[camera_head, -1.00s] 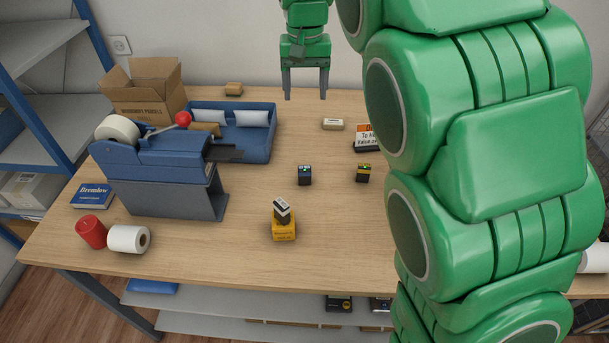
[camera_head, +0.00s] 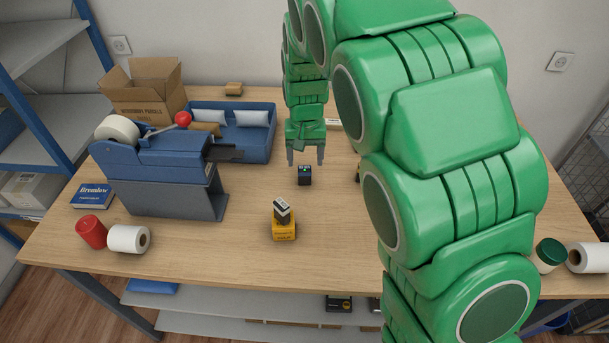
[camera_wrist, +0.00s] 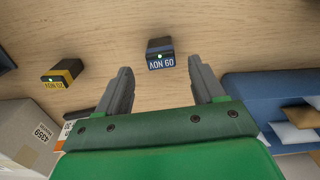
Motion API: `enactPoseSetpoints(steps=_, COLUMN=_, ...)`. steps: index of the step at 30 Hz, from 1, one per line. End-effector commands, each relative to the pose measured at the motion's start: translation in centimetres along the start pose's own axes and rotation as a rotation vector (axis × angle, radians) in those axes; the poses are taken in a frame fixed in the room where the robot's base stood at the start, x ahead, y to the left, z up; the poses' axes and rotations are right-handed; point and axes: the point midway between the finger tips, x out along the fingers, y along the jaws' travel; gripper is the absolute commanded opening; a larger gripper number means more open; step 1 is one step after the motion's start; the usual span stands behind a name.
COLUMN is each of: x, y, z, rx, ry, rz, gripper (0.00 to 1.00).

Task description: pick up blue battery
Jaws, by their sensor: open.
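The blue battery (camera_head: 304,176) is a small dark block with a blue face and a green light. It stands on the table near the middle. In the wrist view the blue battery (camera_wrist: 160,54) shows its blue label "VDN 60" beyond the fingertips, between their lines. My gripper (camera_head: 305,160) is open and empty, just behind and above the battery in the head view. In the wrist view both fingers of my gripper (camera_wrist: 160,76) are spread apart and do not touch the battery.
A yellow battery (camera_wrist: 62,74) stands to one side. A yellow box (camera_head: 284,230) with a dark, white-topped block on it stands nearer the front. A blue tape machine (camera_head: 160,170) and a blue tray (camera_head: 258,143) are on the left. The table around the battery is clear.

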Motion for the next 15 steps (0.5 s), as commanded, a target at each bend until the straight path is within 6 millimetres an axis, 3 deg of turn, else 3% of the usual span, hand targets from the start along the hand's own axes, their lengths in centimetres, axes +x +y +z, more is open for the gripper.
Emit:
enactPoseSetpoints(steps=8, x=2.0, y=-0.1, z=0.0, rx=0.0, ry=0.0, rz=0.0, gripper=0.68)
enactPoseSetpoints(steps=15, x=4.9, y=-0.2, z=0.2, rx=0.0, ry=-0.001, rz=0.0, gripper=0.68)
